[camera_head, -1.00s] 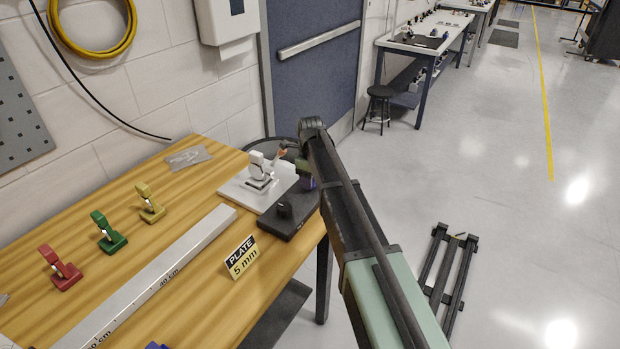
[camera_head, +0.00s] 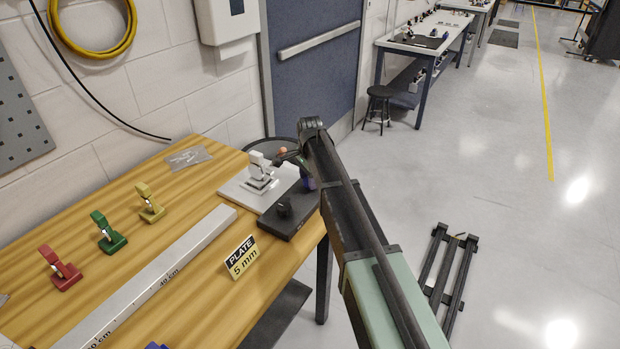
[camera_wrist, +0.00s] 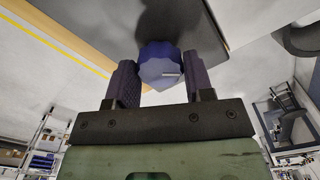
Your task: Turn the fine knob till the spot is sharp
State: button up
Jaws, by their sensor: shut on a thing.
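In the wrist view a blue faceted knob (camera_wrist: 160,62) with a white mark on its face sits between the two dark fingers of my gripper (camera_wrist: 158,78). My gripper is shut on this knob. In the head view a bit of the blue knob (camera_head: 309,184) shows beside my arm, at the right end of a dark base block (camera_head: 297,222). A black knob (camera_head: 284,206) stands apart on the same block. A white fixture (camera_head: 262,172) stands on a pale plate (camera_head: 237,188) beside the block. No light spot can be made out. My arm hides part of the setup.
Red (camera_head: 64,270), green (camera_head: 110,238) and yellow (camera_head: 150,206) clamps stand on the wooden table. A metal ruler bar (camera_head: 165,277) and a "PLATE 5 mm" sign (camera_head: 242,257) lie nearer. The floor right of my arm is mostly open, with a dark frame (camera_head: 445,275) on it.

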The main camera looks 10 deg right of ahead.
jog(key=n, duration=0.6)
jog(key=shift+n, duration=0.3)
jog(key=n, duration=1.1)
jog(key=shift+n, duration=0.3)
jog(key=n, duration=1.7)
jog(key=shift+s, duration=0.1)
jog(key=n, duration=0.6)
jog(key=shift+n, duration=0.3)
jog(key=n, duration=0.6)
